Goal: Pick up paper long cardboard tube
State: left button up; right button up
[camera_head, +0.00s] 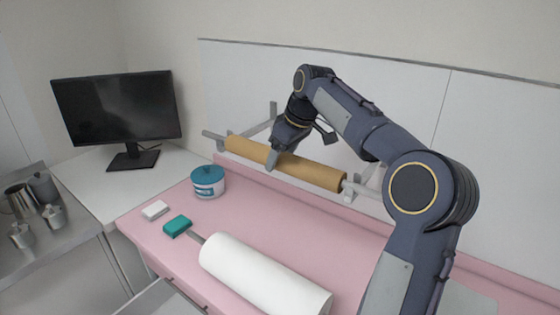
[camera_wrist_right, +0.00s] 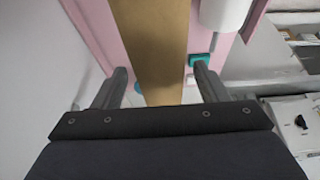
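The long brown cardboard tube (camera_head: 312,173) rests on a grey rod held by wall brackets above the pink counter. It also shows in the right wrist view (camera_wrist_right: 152,40), running down the middle of the picture. My right gripper (camera_head: 273,160) is at the tube's middle, seen from the side. In the right wrist view the two fingers of my right gripper (camera_wrist_right: 160,73) stand apart, one on each side of the tube, with visible gaps. The gripper is open and holds nothing. My left gripper is in neither view.
A white paper roll (camera_head: 262,272) lies on the pink counter (camera_head: 180,255) in front. A teal-lidded tub (camera_head: 208,182), a green block (camera_head: 177,226) and a white block (camera_head: 155,210) stand at left. A monitor (camera_head: 117,110) and metal jugs (camera_head: 42,188) are farther left.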

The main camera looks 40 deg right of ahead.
jog(key=shift+r, duration=0.1)
jog(key=c, duration=1.1)
